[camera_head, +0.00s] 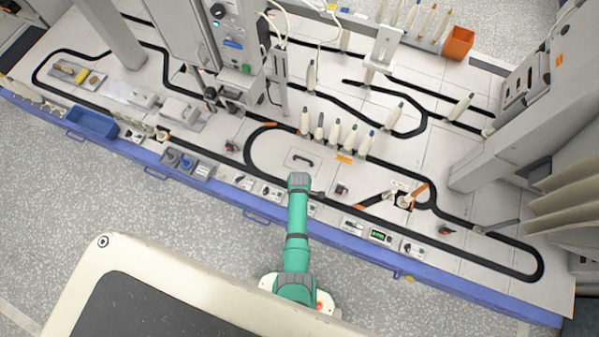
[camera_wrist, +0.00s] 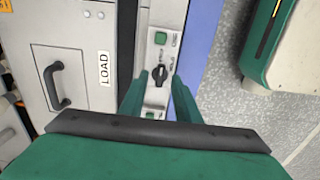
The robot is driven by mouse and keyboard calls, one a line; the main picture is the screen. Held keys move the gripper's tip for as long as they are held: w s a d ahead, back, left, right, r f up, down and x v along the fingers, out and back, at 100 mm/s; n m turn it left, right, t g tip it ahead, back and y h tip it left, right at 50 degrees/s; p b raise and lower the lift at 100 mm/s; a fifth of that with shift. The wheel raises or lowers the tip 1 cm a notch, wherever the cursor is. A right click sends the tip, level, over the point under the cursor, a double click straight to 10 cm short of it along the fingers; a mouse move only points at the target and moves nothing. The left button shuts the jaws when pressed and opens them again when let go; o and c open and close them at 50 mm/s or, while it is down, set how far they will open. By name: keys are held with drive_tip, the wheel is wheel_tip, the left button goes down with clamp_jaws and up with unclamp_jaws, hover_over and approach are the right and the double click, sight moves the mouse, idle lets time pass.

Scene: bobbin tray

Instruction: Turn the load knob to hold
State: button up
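A green button (camera_wrist: 161,38) is close to the knob on the same strip, and another green one (camera_wrist: 150,115) lies between the fingers. A black handle (camera_wrist: 55,85) stands up from the LOAD panel. Several white bobbins (camera_head: 335,132) stand behind. A blue edge (camera_head: 260,216) runs along the front.

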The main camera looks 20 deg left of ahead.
drive_tip(key=shift+f, duration=0.75)
clamp_jaws()
drive_tip(key=shift+s, duration=0.1)
